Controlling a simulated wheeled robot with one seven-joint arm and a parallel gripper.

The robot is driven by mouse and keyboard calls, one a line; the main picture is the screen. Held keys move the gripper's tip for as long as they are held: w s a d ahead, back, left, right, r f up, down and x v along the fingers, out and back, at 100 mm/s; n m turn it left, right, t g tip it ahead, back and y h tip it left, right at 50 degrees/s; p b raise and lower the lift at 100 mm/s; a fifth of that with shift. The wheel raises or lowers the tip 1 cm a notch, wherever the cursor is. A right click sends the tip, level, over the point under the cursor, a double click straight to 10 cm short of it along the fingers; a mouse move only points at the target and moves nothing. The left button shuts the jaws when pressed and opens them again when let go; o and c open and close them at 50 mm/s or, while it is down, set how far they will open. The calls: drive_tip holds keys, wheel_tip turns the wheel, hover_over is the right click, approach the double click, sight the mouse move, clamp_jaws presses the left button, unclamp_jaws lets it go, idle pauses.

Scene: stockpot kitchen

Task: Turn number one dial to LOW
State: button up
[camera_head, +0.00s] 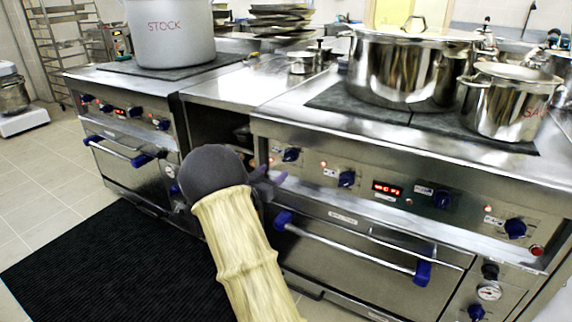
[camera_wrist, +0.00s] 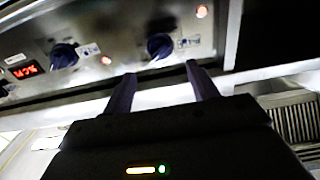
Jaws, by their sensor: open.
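The right-hand range has a front panel with several blue dials. The leftmost dial (camera_head: 291,154) is nearest my gripper (camera_head: 274,174); the wrist view shows this dial (camera_wrist: 160,45) just beyond and roughly between the fingertips. A second dial (camera_head: 346,179) sits to its right, left of the red display (camera_head: 387,188); in the wrist view the second dial (camera_wrist: 64,55) is at left. My gripper (camera_wrist: 160,73) is open and empty, its two fingers pointing at the panel. Contact with the dial cannot be seen. Small labels beside the dials are too small to read.
Below the panel is an oven door handle (camera_head: 350,247) with blue ends. Large steel pots (camera_head: 410,75) stand on the range top. A second range (camera_head: 120,115) bears a pot marked STOCK (camera_head: 170,35). A black mat (camera_head: 110,265) covers the floor at left.

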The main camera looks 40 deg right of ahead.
sight(286, 160)
drive_tip(key=b+x, duration=0.2)
drive_tip(key=x, duration=0.7)
drive_tip(key=shift+d, duration=0.2)
drive_tip(key=shift+c, duration=0.4)
drive_tip(key=c, duration=0.9)
drive_tip(key=shift+m, duration=0.4)
drive_tip(key=m+b, duration=0.2)
drive_tip(key=m, duration=0.3)
drive_tip(key=shift+f, duration=0.1)
drive_tip(key=m+b, duration=0.2)
drive_tip(key=m, duration=0.3)
drive_tip(key=shift+w, duration=0.1)
